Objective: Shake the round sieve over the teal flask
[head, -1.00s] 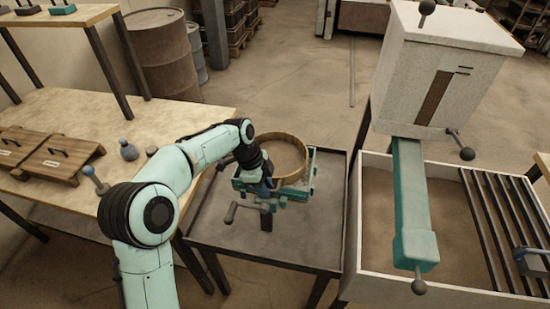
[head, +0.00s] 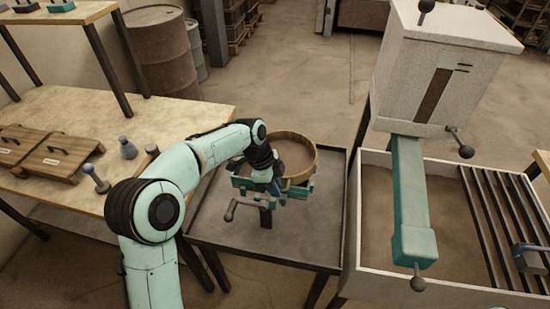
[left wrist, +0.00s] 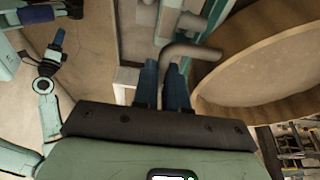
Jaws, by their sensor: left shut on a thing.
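The round sieve (head: 309,168) has a tan wooden hoop and sits over a teal frame (head: 300,190) on a grey-topped table. My left gripper (head: 276,184) is at the near left side of the sieve. In the left wrist view, its blue fingers (left wrist: 162,88) are shut on a grey bent handle (left wrist: 190,50), with the sieve hoop (left wrist: 265,50) close to the right. Whether the hoop touches the frame is unclear. I cannot make out a teal flask with certainty; the space under the sieve is hidden.
A crank (head: 231,208) sticks out from the frame's near side. A white hopper (head: 440,80) with a teal arm stands over a sand bin at right. The grey tabletop's front is clear.

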